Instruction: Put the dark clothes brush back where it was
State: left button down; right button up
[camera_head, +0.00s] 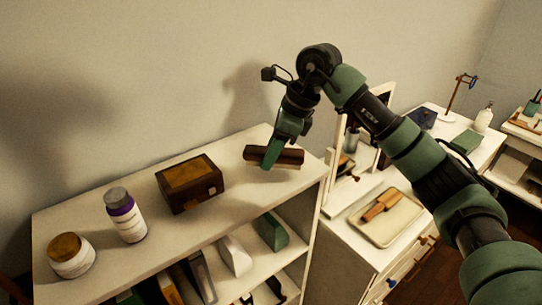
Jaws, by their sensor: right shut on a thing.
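The dark clothes brush (290,157) is a dark brown block with a paler underside, at the right end of the white shelf unit's top (108,226). My right gripper (270,157) reaches down from above and is shut on the brush. The brush is at or just above the shelf top; I cannot tell whether it touches. My left gripper is not in view.
On the same shelf top stand a brown wooden box (190,184), a purple-and-white bottle (125,216) and a jar with a brown lid (70,256). A lower white cabinet at right holds a tray (398,226) with a brown brush-like item (381,204). A mirror stands behind it.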

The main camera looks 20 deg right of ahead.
notch_tip(320, 180, down, 2)
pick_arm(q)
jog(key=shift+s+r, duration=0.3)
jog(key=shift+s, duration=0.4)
pick_arm(e)
jog(key=shift+f, duration=0.1)
jog(key=shift+f, duration=0.1)
jog(key=o, duration=1.2)
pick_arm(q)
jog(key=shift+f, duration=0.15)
pick_arm(e)
jog(key=shift+r, duration=0.2)
jog(key=shift+d+r, duration=0.2)
jog(key=shift+r, duration=0.05)
pick_arm(q)
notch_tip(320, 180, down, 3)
jog(key=b, duration=0.3)
pick_arm(e)
jog(key=v, duration=1.1)
jog(key=shift+r, duration=0.2)
